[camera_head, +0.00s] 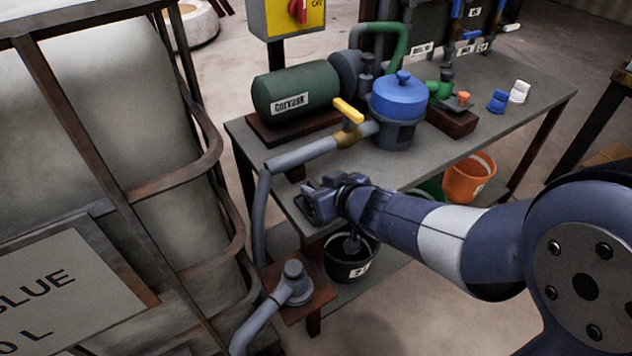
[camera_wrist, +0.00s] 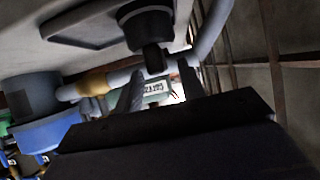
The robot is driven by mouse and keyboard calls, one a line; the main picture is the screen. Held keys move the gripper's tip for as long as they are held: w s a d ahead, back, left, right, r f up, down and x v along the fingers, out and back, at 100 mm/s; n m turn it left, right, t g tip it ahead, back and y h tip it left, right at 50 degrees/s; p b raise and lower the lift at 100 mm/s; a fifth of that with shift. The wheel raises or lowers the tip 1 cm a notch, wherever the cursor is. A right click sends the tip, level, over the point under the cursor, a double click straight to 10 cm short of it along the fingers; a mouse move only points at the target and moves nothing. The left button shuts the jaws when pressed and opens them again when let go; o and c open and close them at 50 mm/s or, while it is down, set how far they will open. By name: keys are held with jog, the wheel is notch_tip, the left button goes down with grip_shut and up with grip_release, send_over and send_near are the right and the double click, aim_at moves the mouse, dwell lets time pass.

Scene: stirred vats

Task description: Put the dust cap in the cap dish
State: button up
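My gripper (camera_head: 308,204) is over the near left corner of the bench. In the wrist view, which looks upside down, its two fingers (camera_wrist: 161,76) stand apart with a gap between them. A black round piece with a narrow knob (camera_wrist: 146,27) shows close to the fingertips, the knob in line with the gap. It looks like the dust cap, but I cannot be sure. I see no contact with it. My gripper hides this spot in the head view. A dark-rimmed flat shape (camera_wrist: 70,32) lies beside the piece; I cannot tell whether it is the cap dish.
The bench (camera_head: 500,125) carries a green pump (camera_head: 295,88), a blue-lidded vessel (camera_head: 398,98), a pipe with a yellow-handled valve (camera_head: 348,112), and blue (camera_head: 498,101) and white (camera_head: 519,91) cups. Black (camera_head: 350,268) and orange (camera_head: 470,180) buckets stand below. A caged tank (camera_head: 110,130) is left.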

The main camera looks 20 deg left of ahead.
jog(key=p+v, duration=0.4)
jog(key=v, duration=0.6)
jog(key=shift+p, duration=0.3)
dwell(0.7)
